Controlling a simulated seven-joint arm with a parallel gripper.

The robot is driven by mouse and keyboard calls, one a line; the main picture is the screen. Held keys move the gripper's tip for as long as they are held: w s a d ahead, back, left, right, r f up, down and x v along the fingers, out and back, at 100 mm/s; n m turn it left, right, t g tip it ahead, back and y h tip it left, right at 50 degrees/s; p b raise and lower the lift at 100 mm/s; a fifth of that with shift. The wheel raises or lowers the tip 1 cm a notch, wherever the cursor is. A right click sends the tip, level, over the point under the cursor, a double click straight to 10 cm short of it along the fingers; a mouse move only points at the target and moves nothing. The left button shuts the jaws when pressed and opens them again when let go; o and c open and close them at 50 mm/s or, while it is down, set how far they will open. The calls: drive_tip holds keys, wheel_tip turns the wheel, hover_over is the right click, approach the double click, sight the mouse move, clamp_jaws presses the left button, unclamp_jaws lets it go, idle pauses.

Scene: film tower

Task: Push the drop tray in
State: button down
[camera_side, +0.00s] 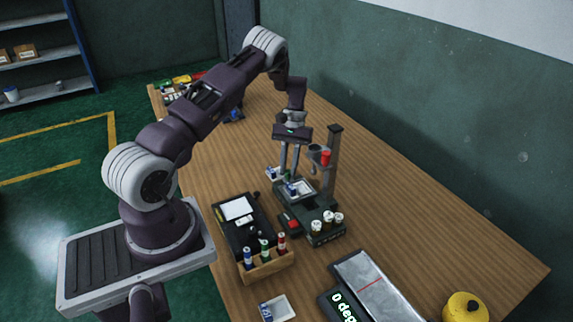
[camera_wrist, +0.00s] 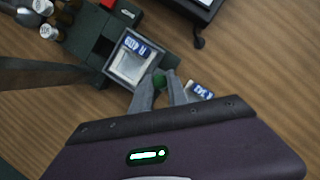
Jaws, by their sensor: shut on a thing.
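The drop tray, a pale shallow square tray (camera_side: 304,187), sits at the foot of the dark film tower (camera_side: 332,175). In the wrist view the tray (camera_wrist: 124,72) lies in a dark frame and holds a blue-and-white labelled piece (camera_wrist: 138,46). My gripper (camera_side: 288,176) points down at the tray's outer edge. In the wrist view my gripper (camera_wrist: 160,82) is shut on a small green piece (camera_wrist: 159,81) beside the tray's edge. The fingers hide most of it, and I cannot tell whether it is joined to the tray.
White-capped canisters (camera_side: 327,217) stand at the tower's near end.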

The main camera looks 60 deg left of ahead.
sight(302, 185)
drive_tip(key=d, duration=0.6)
drive_tip(key=shift+w+d, duration=0.1)
drive_tip(key=shift+d, duration=0.25)
drive_tip(key=c, duration=1.3)
unclamp_jaws()
drive_tip(key=shift+c, duration=0.2)
drive_tip(key=shift+o, duration=0.2)
drive_tip(key=shift+a+r, duration=0.15)
drive_tip(key=v, duration=0.6)
drive_tip(key=shift+r, duration=0.4)
drive_tip(key=shift+w, duration=0.1)
